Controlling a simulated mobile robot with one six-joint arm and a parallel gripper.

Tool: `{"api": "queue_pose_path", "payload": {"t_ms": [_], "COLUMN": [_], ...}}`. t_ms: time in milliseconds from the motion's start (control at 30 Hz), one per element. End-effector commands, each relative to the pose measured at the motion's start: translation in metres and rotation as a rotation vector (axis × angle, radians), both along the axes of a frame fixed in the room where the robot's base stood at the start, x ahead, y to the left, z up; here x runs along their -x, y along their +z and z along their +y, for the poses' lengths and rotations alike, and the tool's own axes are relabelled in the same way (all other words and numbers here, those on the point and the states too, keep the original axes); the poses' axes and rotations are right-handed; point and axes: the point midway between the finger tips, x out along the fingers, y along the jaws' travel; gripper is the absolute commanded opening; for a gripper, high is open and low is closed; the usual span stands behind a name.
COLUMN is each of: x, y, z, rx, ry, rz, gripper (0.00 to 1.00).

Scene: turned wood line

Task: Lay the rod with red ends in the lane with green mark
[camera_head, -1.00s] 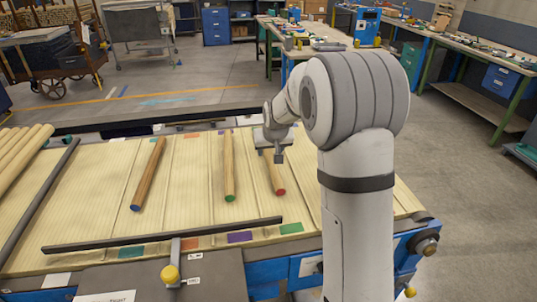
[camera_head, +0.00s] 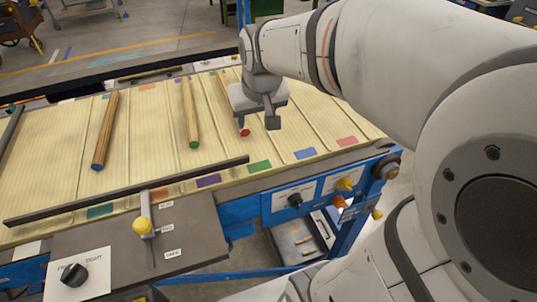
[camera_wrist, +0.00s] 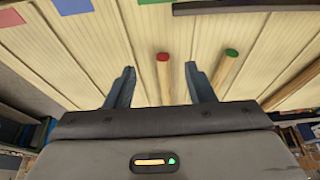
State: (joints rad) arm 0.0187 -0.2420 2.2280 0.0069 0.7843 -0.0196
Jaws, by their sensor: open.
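The rod with red ends (camera_head: 230,92) lies on the ribbed wooden bed, partly hidden behind my gripper (camera_head: 259,116). Its near red end shows below the gripper and in the wrist view (camera_wrist: 163,57). In the wrist view my gripper (camera_wrist: 160,69) is open, with one finger on each side of the rod's line; the height between them is unclear. The green mark (camera_head: 259,167) lies at the near edge of the bed, roughly in line with the red-ended rod. It also shows at the top of the wrist view (camera_wrist: 155,1).
A green-ended rod (camera_head: 189,115) and a blue-ended rod (camera_head: 105,130) lie to the left. A dark bar (camera_head: 130,190) crosses the near left part of the bed, ending near the green mark. Purple (camera_head: 208,181), blue (camera_head: 305,153) and red (camera_head: 347,141) marks line the near edge.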

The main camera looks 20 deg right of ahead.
Motion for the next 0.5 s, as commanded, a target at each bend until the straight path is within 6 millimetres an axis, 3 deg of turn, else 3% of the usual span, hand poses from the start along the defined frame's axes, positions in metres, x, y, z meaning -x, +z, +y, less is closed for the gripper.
{"api": "queue_pose_path", "payload": {"t_ms": [33,100,200,333,500], "x": [0.029,0.062,0.097,0.122,0.13], "y": [-0.004,-0.011,-0.022,-0.032,-0.035], "z": [0.0,0.0,-0.001,0.004,0.004], "rx": [0.0,0.0,0.0,0.001,0.001], "ry": [-0.001,-0.001,-0.002,0.0,0.0], "rz": [0.016,0.042,0.072,0.096,0.104], "gripper": [0.49,0.49,0.49,0.49,0.49]}}
